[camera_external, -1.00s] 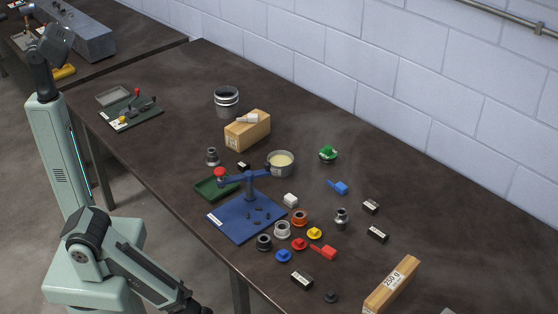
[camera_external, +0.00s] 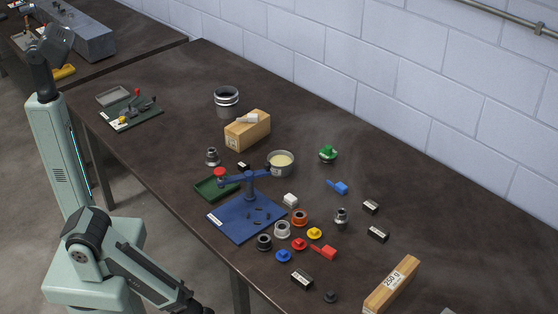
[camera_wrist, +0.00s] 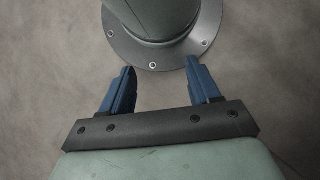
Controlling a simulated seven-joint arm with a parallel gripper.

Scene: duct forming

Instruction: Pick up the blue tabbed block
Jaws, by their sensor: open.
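The blue tabbed block (camera_external: 341,188) lies on the dark table in the external view, right of the middle, with its thin tab pointing up and left. Nothing touches it. My gripper (camera_wrist: 158,88) shows in the wrist view with its two blue fingers apart and nothing between them. It faces the grey floor and my round base flange, away from the table top. In the external view the gripper itself is out of frame or hidden at the bottom edge. The blue block does not show in the wrist view.
Near the block stand a metal fitting (camera_external: 341,217), black labelled blocks (camera_external: 371,207) and a green-topped part (camera_external: 328,153). A red tabbed block (camera_external: 324,251) lies nearer the front. A blue fixture plate (camera_external: 246,219) with a lever is to the left. The table's right rear is clear.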

